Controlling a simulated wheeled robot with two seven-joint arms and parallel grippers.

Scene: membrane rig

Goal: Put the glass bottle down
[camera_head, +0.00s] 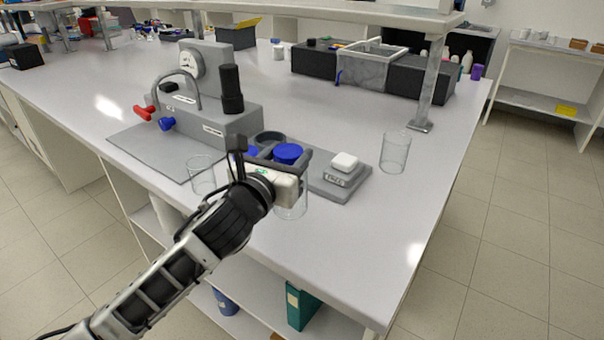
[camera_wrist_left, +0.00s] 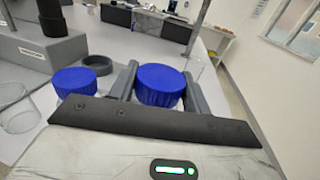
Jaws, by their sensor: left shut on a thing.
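My left gripper (camera_head: 278,160) is shut on a glass bottle with a blue cap (camera_head: 288,153). The bottle's clear body (camera_head: 292,208) shows below the gripper, near the front edge of the bench. I cannot tell whether its base touches the bench. In the left wrist view the blue cap (camera_wrist_left: 160,84) sits between the two grey fingers (camera_wrist_left: 158,88). A second blue cap (camera_wrist_left: 75,80) stands to the left, outside the fingers; in the head view it is mostly hidden behind my gripper. My right gripper is not in view.
A grey rig with a gauge (camera_head: 192,65) stands behind on the white bench (camera_head: 340,235). A grey ring (camera_head: 270,138) and a white-topped block (camera_head: 345,162) are close by. Empty glasses stand left (camera_head: 202,178) and right (camera_head: 395,153). The bench's front right is clear.

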